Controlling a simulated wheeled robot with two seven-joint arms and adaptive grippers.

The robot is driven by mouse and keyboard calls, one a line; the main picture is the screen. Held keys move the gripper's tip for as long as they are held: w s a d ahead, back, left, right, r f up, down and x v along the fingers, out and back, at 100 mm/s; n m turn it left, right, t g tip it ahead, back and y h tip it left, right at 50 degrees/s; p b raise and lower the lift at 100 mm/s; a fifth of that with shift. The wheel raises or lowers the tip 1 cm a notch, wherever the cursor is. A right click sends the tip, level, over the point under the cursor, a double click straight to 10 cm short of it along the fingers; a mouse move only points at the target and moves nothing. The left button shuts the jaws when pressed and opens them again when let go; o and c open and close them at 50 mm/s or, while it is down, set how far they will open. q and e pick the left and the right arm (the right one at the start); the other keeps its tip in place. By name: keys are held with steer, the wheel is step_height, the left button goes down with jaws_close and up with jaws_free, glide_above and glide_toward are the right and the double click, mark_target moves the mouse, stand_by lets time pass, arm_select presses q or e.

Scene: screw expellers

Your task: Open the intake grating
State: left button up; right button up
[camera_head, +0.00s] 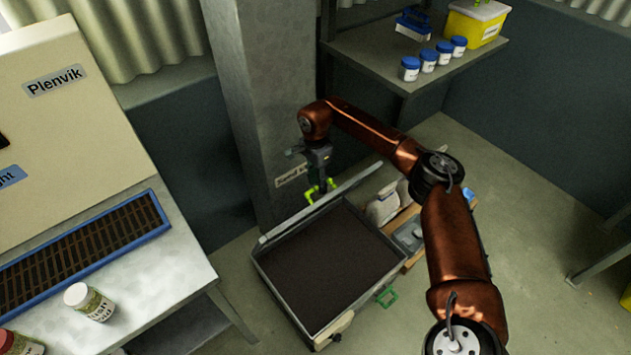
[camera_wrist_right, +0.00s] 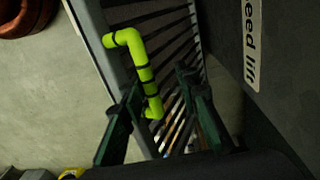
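The intake hopper (camera_head: 283,289) is a grey open-topped box, dark brown inside, standing before a grey column. The grating shows as a thin grey edge (camera_head: 350,186) along the box's back side, seemingly tilted up near the column. Its dark slats (camera_wrist_right: 165,35) show in the wrist view. A lime-green bent handle (camera_wrist_right: 141,62) is on its frame. My right gripper (camera_head: 320,188) is at this handle. In the wrist view its dark green fingers (camera_wrist_right: 160,112) stand apart with the handle's lower end between them, not visibly clamped. My left gripper is out of view.
The column carries a "Feed lift" label (camera_wrist_right: 250,40). A table with a machine and a labelled jar (camera_head: 89,301) is at left. A shelf (camera_head: 375,62) with blue-lidded jars and a yellow box (camera_head: 474,24) is at back right. Sacks (camera_head: 383,206) sit right of the hopper.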

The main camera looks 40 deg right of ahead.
steer(key=shift+r, duration=0.25)
steer(key=shift+r, duration=0.1)
step_height(320, 180, up, 12)
steer(key=shift+w, duration=0.3)
stand_by(0.3)
stand_by(0.4)
